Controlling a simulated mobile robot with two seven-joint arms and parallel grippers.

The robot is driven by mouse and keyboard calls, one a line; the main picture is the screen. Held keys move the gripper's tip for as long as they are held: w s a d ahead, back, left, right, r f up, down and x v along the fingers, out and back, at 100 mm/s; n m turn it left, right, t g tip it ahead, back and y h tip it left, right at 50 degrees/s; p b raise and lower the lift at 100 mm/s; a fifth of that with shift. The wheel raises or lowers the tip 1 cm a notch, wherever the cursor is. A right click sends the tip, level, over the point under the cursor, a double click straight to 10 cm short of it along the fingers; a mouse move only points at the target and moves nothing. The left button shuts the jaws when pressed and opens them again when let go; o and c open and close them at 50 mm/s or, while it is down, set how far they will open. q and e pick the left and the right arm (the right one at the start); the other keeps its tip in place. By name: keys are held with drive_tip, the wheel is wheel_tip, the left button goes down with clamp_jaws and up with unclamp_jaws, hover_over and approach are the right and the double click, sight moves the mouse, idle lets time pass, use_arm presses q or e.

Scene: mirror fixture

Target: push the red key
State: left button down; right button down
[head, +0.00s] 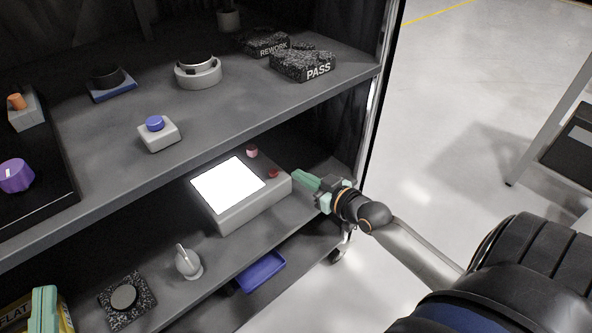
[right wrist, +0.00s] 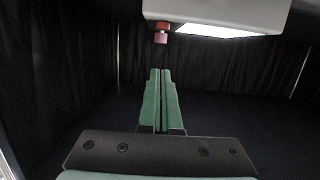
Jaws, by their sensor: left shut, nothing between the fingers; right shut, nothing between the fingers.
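A grey console (head: 250,207) with a bright white screen stands on the middle shelf. A dark red key (head: 274,173) sits on its right side near the right corner; a pinkish-red knob (head: 252,151) is further back. My left gripper (head: 45,292) is shut at the lower left, away from the console.
On the upper shelf are a blue button box (head: 159,136), a grey ring (head: 198,72) and a PASS block (head: 303,66); its front edge overhangs the console. A white lever knob (head: 188,263) and a blue tray (head: 260,271) are lower. Open floor lies right.

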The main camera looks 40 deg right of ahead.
use_arm(q)
drive_tip(key=shift+f, duration=0.2)
use_arm(e)
drive_tip(key=shift+s, duration=0.1)
drive_tip(key=shift+a+r, duration=0.1)
